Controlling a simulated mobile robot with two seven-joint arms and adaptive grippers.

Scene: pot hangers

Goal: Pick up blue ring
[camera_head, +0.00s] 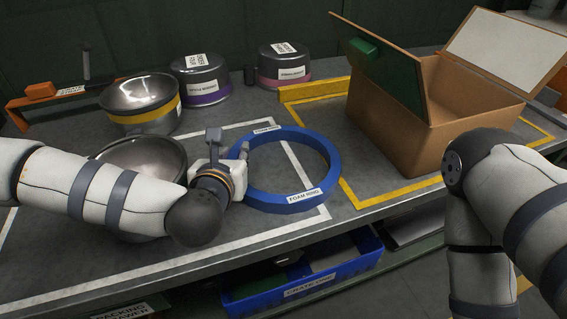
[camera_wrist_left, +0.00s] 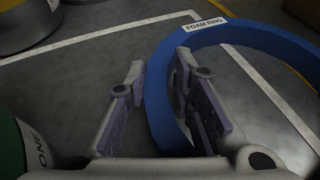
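The blue foam ring (camera_head: 325,150) lies flat on the workbench, with labels on its front and far sides. My left gripper (camera_head: 238,152) is at the ring's left side. In the left wrist view the left gripper (camera_wrist_left: 160,72) is open, with a gap between its fingers. The ring's blue band (camera_wrist_left: 158,105) runs through this gap, one finger outside the ring and the other over its inner side. I cannot tell whether either finger touches it. My right arm shows at the right, but its gripper is not in view.
A metal bowl (camera_head: 150,157) lies partly behind my left arm. A yellow-banded pot (camera_head: 142,105), a purple-banded pot (camera_head: 202,80) and a pink-banded pot (camera_head: 284,66) stand behind. An open cardboard box (camera_head: 400,110) is at right. A blue crate (camera_head: 310,287) sits below the bench.

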